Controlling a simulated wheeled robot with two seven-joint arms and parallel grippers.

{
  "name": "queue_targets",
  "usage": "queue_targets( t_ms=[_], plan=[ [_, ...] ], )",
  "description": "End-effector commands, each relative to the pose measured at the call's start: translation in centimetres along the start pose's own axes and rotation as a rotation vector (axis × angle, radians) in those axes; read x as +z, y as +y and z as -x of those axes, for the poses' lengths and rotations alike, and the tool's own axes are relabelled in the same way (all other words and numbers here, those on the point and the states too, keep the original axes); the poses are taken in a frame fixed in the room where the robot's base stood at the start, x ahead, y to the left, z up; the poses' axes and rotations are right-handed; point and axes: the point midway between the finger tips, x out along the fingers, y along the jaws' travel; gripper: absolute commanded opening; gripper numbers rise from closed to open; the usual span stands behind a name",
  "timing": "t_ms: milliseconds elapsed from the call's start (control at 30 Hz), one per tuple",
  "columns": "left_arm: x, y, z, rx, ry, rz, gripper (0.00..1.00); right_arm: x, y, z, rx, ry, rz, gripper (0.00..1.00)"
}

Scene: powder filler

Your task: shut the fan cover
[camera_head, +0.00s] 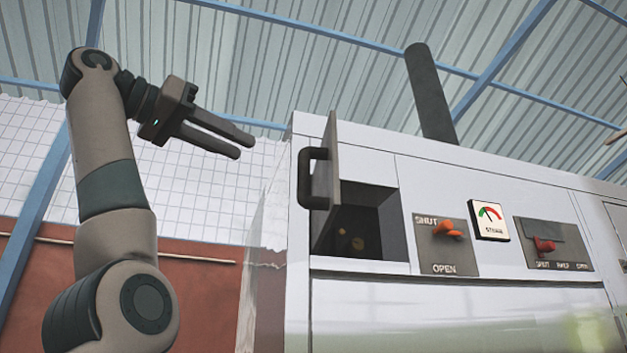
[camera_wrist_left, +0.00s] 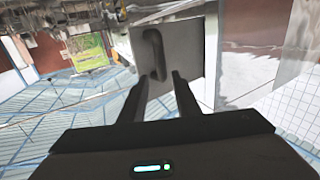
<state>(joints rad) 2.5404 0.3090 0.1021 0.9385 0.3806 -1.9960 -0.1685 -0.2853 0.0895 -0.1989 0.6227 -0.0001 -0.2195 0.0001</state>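The fan cover (camera_head: 330,183) is a grey hinged plate on the front of the white machine, swung well open. Its dark handle (camera_head: 311,178) points to the left. Behind it is a dark square opening (camera_head: 372,222) with small yellowish shapes inside. My left gripper (camera_head: 246,147) is up and to the left of the cover, fingers apart, empty and not touching it. In the left wrist view the cover (camera_wrist_left: 186,55) and its handle (camera_wrist_left: 153,50) lie ahead, beyond the open fingers (camera_wrist_left: 158,84). My right gripper is not in view.
The white machine (camera_head: 460,178) fills the right side. It carries an orange shut/open lever (camera_head: 447,229), a gauge (camera_head: 489,220) and a red lever (camera_head: 544,245). A dark pipe (camera_head: 430,95) rises from its top. The space between my left arm and the cover is clear.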

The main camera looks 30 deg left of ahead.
Motion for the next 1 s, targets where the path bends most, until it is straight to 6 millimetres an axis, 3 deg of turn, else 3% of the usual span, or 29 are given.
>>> queue_targets(
  t_ms=[267,533,700,1000],
  plan=[
    [0.0,0.0,-0.1,0.0,-0.001,0.0,0.29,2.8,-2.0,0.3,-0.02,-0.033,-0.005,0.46],
    [-0.2,0.1,-1.5,0.001,-0.002,-0.001,0.29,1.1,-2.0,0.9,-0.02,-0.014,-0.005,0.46],
    [-0.2,0.0,-3.5,0.001,-0.003,0.0,0.29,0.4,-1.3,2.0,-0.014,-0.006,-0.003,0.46],
    [-0.2,0.0,-8.8,0.001,-0.004,0.001,0.29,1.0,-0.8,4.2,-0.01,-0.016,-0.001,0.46]
  ],
)
